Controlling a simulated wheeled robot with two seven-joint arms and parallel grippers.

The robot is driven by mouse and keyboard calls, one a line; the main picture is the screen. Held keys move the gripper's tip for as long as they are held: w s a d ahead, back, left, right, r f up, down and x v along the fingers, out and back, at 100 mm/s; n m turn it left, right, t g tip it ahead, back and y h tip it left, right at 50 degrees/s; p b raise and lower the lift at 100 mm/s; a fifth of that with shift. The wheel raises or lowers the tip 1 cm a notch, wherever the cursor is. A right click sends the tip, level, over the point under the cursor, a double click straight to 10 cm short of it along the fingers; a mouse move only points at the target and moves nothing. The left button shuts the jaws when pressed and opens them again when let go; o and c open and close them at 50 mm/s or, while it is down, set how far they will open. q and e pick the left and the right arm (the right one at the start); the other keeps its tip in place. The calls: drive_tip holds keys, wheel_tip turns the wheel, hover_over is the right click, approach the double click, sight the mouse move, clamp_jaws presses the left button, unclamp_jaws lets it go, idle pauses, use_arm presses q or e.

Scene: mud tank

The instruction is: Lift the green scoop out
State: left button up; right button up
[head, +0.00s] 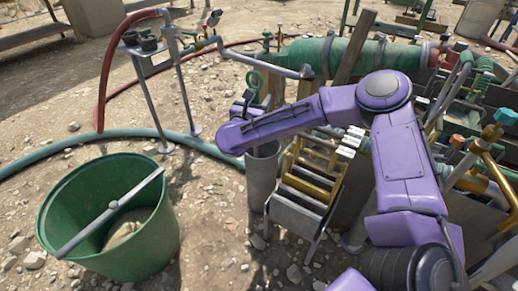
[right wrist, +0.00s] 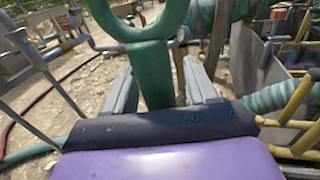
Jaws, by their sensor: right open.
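The green scoop shows its ring-topped handle (head: 256,82) in the head view, above a grey upright tube (head: 262,178). Its lower part is hidden by my purple right arm and the tube. My right gripper (head: 249,101) is at the handle, below the ring. In the right wrist view the green handle (right wrist: 150,72) stands between the two grey fingers of the right gripper (right wrist: 161,82), which are open on either side of it. Whether either finger touches the handle I cannot tell. My left gripper is not in view.
A green bucket (head: 163,236) with a grey bar across its rim stands at the lower left. A yellow and grey step-like frame (head: 310,180) is right of the tube. A metal stand (head: 185,95) and hoses lie behind. Stony ground around the bucket is open.

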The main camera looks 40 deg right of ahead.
clamp_jaws()
wheel_tip(320, 180, up, 18)
drive_tip(key=p, duration=0.5)
